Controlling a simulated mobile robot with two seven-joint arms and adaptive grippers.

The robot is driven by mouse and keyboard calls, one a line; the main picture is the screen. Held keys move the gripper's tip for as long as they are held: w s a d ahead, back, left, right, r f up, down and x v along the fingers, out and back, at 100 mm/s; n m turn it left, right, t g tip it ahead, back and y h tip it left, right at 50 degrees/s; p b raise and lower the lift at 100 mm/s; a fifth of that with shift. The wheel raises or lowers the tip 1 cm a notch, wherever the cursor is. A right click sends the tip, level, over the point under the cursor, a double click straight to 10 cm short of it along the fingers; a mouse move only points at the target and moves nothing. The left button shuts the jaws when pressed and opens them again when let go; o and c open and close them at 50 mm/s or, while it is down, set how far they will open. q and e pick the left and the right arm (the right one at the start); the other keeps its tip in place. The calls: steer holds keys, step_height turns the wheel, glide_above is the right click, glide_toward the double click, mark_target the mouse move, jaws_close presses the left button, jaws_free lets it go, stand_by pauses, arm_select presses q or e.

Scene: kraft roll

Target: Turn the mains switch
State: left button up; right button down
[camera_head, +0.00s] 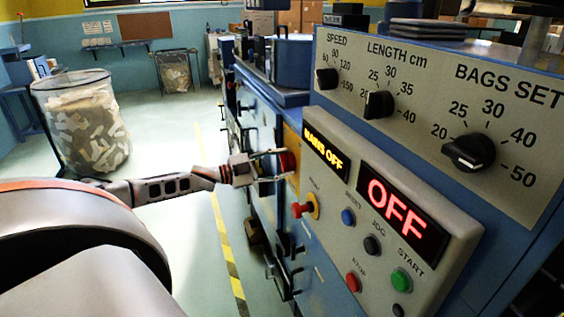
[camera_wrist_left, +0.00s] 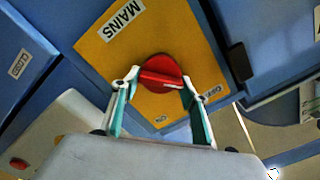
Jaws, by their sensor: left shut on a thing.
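The mains switch (camera_head: 287,163) is a red round knob on a yellow plate, on the side of the blue machine. In the left wrist view the red switch (camera_wrist_left: 158,72) has a raised bar across it, and the yellow plate (camera_wrist_left: 205,42) carries a MAINS label (camera_wrist_left: 122,21). My left gripper (camera_head: 277,165) is at the switch, with its fingers on both sides of the red bar; it also shows in the wrist view (camera_wrist_left: 159,92), shut on the switch. My right gripper is not in view.
The control panel shows a lit MAINS OFF display (camera_head: 326,153) and a red OFF display (camera_head: 402,209). A red button (camera_head: 301,210) on a yellow base sticks out near my left gripper. A mesh bin of paper scraps (camera_head: 90,125) stands at the left. Floor between is free.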

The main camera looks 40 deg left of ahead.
arm_select(q)
steer(key=shift+n, duration=0.4)
steer(key=o, duration=1.1)
steer(key=v, duration=1.2)
stand_by(0.4)
